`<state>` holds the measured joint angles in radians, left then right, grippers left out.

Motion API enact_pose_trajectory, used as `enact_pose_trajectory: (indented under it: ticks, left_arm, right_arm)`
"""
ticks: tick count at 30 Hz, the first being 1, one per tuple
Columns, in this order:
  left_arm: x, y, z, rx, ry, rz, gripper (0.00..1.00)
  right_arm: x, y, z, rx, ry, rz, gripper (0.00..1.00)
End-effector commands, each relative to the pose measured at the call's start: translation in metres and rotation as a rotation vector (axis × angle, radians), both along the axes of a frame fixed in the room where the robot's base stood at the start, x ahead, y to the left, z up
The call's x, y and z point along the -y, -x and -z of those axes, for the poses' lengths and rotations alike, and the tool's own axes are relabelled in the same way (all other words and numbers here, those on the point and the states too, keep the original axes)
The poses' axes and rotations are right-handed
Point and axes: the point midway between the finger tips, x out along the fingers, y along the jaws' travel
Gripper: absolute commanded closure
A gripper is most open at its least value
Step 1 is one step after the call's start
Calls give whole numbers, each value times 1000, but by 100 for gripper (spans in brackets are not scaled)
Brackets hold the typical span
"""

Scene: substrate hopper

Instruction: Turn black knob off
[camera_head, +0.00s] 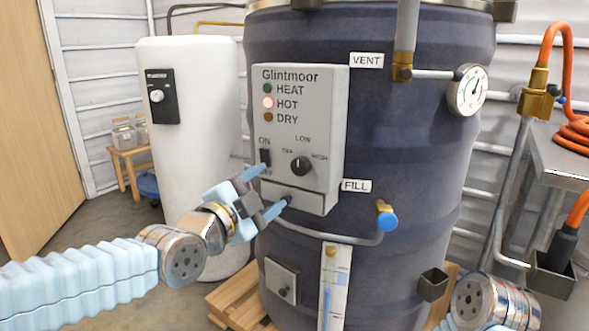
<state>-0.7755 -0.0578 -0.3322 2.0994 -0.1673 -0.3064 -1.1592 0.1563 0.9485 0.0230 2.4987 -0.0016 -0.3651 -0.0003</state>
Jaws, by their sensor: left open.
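The black knob (302,164) sits on the grey Glintmoor control box (331,120), on the front of the dark blue tank. Labels surround it: LOW above, one to its left that seems to read OFF, and one to its right that seems to read HIGH. Its pointer is too small to read surely. A black ON/OFF switch (265,157) is left of the knob. My left gripper (273,187) is open and empty, its fingertips close to the box's lower left, below and left of the knob. Contact cannot be told. My right gripper is out of view.
The HOT lamp (267,102) glows. A bent pipe with a blue-ended valve (387,219) runs below the box. A white tank (189,110) with its own dial stands left. A gauge (467,90) and orange hose (556,50) are right. My right arm shows bottom right.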

Motion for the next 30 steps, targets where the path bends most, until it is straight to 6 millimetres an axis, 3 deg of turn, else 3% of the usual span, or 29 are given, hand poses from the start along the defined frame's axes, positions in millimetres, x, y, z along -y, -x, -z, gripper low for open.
enact_pose_trajectory:
  ticks: [6, 13, 18, 27, 30]
  left_arm:
    - [26, -46, 0, -4, -3, -2, 31]
    - [47, -82, -1, -3, -1, -1, 31]
    - [54, -94, 0, -3, 1, 0, 31]
    - [55, -95, 1, -3, 2, 0, 31]
    - [55, -95, 1, -3, 2, 0, 46]
  right_arm:
    - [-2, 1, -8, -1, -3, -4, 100]
    - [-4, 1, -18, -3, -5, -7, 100]
    - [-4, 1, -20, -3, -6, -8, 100]
    - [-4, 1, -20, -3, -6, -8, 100]
    - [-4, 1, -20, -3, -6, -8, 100]
